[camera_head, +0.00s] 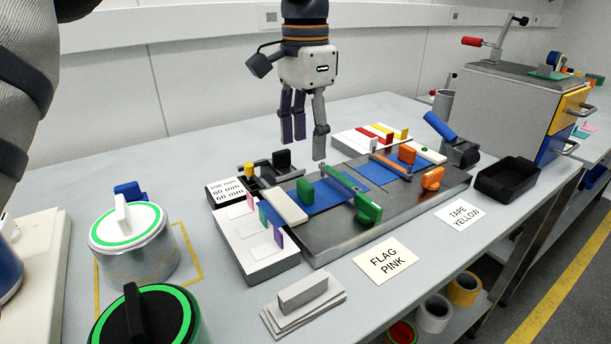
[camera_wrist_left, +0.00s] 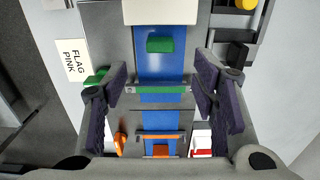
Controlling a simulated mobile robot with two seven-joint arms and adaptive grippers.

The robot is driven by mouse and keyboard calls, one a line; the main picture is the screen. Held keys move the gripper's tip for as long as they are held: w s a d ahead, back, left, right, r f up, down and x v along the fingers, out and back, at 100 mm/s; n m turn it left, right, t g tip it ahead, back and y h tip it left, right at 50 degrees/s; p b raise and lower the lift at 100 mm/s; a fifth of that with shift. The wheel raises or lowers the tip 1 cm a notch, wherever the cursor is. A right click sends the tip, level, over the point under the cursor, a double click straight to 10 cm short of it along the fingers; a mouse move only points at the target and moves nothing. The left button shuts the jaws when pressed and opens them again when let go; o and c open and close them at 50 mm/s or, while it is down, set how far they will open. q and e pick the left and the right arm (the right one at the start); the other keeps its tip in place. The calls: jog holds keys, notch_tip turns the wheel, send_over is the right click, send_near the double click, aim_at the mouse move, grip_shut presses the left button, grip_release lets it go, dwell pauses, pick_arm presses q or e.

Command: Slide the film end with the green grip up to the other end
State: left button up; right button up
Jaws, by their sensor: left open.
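The green grip (camera_head: 304,190) stands on one blue film end (camera_head: 328,194) on the metal splicing plate (camera_head: 325,238); it also shows in the left wrist view (camera_wrist_left: 160,45). A bar with a green handle (camera_head: 368,207) crosses this film. The other blue film end (camera_head: 372,172) carries an orange grip (camera_head: 406,155), with an orange-handled bar (camera_head: 432,178) across it. In the left wrist view a strip of bare plate (camera_wrist_left: 160,117) separates the two ends. My left gripper (camera_head: 304,148) is open and empty above the plate, fingers pointing down. My right gripper is not in view.
A white holder with coloured flags (camera_head: 255,255) stands left of the plate. Cards reading FLAG PINK (camera_head: 385,263) and TAPE YELLOW (camera_head: 460,213) lie in front. A black tray (camera_head: 507,180) is at right. Cans (camera_head: 133,250) stand at left.

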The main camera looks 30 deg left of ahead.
aim_at(305, 183)
pick_arm(q)
notch_tip(305, 183, down, 10)
jog(key=shift+r, duration=0.15)
jog(key=shift+c, duration=0.5)
